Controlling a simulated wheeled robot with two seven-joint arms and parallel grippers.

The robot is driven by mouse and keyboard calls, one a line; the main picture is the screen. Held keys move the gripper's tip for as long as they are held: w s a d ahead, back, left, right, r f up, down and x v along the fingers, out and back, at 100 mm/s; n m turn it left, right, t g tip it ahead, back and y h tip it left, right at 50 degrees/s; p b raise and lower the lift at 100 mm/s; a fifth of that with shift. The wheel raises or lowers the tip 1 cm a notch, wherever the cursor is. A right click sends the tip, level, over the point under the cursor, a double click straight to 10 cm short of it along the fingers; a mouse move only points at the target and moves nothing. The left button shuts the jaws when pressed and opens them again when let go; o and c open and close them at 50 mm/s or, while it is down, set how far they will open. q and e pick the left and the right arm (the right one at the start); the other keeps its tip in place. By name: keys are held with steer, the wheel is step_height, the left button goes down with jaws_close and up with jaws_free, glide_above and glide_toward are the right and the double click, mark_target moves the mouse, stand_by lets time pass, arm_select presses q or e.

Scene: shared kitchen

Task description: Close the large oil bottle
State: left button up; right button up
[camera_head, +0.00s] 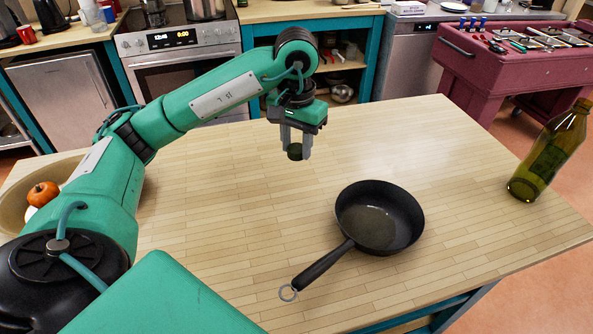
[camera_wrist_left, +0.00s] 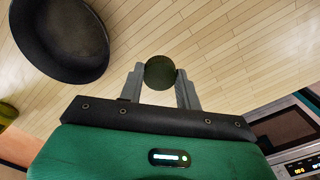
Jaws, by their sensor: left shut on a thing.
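My left gripper (camera_head: 296,148) is shut on a small dark green round cap (camera_head: 295,152) and holds it above the wooden table. In the left wrist view the cap (camera_wrist_left: 160,73) sits between the two grey fingers of the gripper (camera_wrist_left: 161,82). The large oil bottle (camera_head: 551,153) is green glass and stands upright near the right end of the table, well apart from the gripper. Its neck reaches the right edge of the head view. Part of the bottle (camera_wrist_left: 7,114) shows at the left edge of the wrist view. My right gripper is not in view.
A bowl (camera_head: 14,203) with a pumpkin-like item (camera_head: 43,194) is at the left.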

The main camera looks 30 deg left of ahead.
mark_target(296, 148)
arm_select(q)
step_height(296, 148, up, 4)
steer(key=shift+f, duration=0.1)
steer(key=shift+r+p, duration=0.3)
steer(key=shift+r, duration=0.45)
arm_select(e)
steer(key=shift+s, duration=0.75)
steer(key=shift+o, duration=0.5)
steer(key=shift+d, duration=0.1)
